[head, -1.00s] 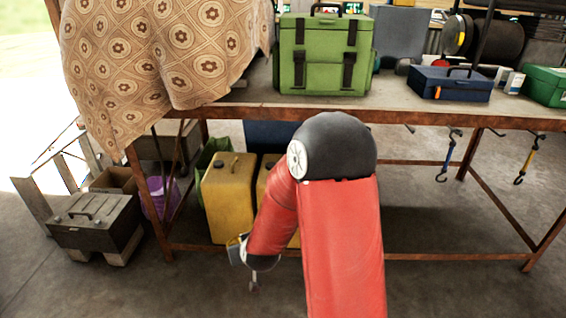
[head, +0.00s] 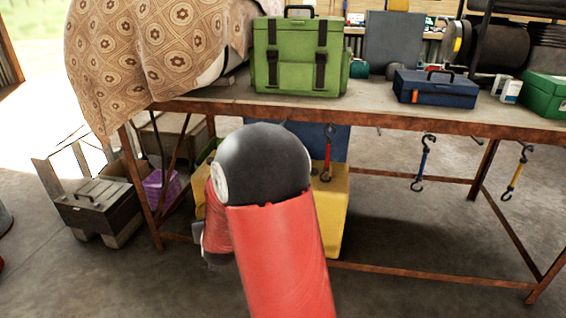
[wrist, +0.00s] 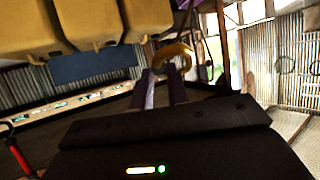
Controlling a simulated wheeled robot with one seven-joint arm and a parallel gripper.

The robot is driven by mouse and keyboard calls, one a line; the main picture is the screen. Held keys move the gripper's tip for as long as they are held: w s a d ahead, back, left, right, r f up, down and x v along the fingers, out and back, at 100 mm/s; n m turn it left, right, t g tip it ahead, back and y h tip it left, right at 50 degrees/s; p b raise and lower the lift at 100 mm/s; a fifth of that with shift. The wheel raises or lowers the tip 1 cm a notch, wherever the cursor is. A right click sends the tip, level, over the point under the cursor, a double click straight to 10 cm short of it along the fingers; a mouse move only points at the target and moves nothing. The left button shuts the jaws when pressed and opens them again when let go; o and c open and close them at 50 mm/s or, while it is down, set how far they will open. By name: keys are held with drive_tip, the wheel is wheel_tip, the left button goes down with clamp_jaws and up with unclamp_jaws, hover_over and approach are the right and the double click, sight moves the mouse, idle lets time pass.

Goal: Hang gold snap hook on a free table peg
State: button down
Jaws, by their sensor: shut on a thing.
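In the wrist view my gripper (wrist: 164,80) is shut on the gold snap hook (wrist: 176,51), whose curved gold body sticks out past the fingertips. In the head view my arm hides the hook and most of the gripper, low at the left of the table (head: 370,116). Under the table's front edge hang a red-strapped hook (head: 326,158), a blue-strapped hook (head: 423,162) and a yellow-strapped hook (head: 516,172). Small bare pegs show between them, one peg (head: 379,131) between red and blue, another peg (head: 477,140) between blue and yellow.
Yellow jerrycans (head: 336,215) stand under the table behind my arm. A green case (head: 298,60) and a blue toolbox (head: 437,88) sit on top. A patterned cloth (head: 150,50) drapes over the left end. A dark toolbox (head: 95,205) stands left. Floor under the right half is clear.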

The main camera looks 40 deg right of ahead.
drive_tip(key=s+d+r+m+g+h+b, duration=0.1)
drive_tip(key=s+d+r+m+h+b, duration=0.25)
drive_tip(key=d+r+h, duration=0.5)
drive_tip(key=s+d+r+m+h+b, duration=0.25)
drive_tip(key=d+r+m+h, duration=0.25)
drive_tip(key=d+r+h, duration=0.4)
drive_tip(key=w+d+f+y, duration=0.1)
drive_tip(key=w+d+y, duration=0.1)
drive_tip(key=w+d, duration=0.2)
drive_tip(key=shift+w+d+f, duration=0.2)
drive_tip(key=shift+w+d, duration=0.15)
drive_tip(key=shift+d, duration=0.55)
drive_tip(key=c, duration=1.3)
unclamp_jaws()
